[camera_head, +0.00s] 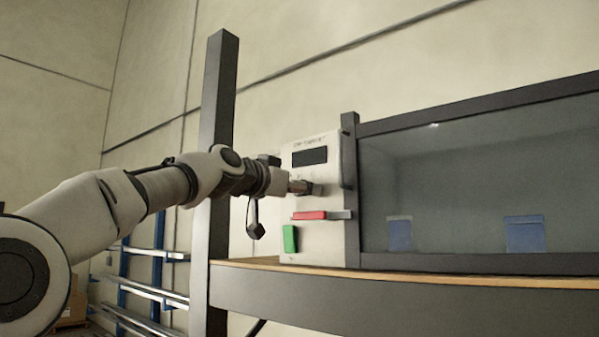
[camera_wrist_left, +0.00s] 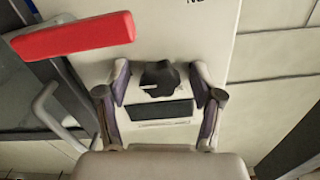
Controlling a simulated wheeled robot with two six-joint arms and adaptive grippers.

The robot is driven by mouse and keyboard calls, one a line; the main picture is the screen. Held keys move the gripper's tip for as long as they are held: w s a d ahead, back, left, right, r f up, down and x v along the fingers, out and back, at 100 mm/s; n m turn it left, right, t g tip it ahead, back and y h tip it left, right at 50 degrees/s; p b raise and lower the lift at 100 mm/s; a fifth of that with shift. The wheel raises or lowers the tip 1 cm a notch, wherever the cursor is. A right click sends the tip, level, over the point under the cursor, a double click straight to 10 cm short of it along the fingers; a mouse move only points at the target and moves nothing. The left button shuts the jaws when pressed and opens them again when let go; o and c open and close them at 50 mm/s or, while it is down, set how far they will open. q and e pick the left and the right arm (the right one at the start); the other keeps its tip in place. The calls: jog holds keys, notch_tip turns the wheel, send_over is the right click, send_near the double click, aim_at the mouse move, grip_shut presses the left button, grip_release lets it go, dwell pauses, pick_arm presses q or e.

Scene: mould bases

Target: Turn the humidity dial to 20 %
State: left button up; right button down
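The humidity dial (camera_wrist_left: 160,78) is a black knob on the pale control panel (camera_head: 322,240). In the wrist view, a dark display (camera_wrist_left: 158,112) lies just below it. No scale or percentage can be read around the dial. My left gripper (camera_wrist_left: 160,72) is open, with one finger on each side of the dial and a visible gap to it on both sides. In the head view, my left gripper (camera_head: 303,187) reaches the panel below the dark display (camera_head: 310,157) and partly hides the dial area. My right gripper is in neither view.
A red handle (camera_head: 310,215) sticks out below the gripper, and a green switch (camera_head: 290,238) is lower on the panel. A glass-fronted chamber (camera_head: 450,180) with blue blocks stands to the right on a bench (camera_head: 400,290). A dark post (camera_head: 219,90) rises behind my left arm.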

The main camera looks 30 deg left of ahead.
pick_arm(q)
jog(key=shift+s+r, duration=0.15)
jog(key=shift+s, duration=0.45)
jog(key=shift+c, duration=0.6)
jog(key=shift+w, duration=0.1)
jog(key=c, duration=1)
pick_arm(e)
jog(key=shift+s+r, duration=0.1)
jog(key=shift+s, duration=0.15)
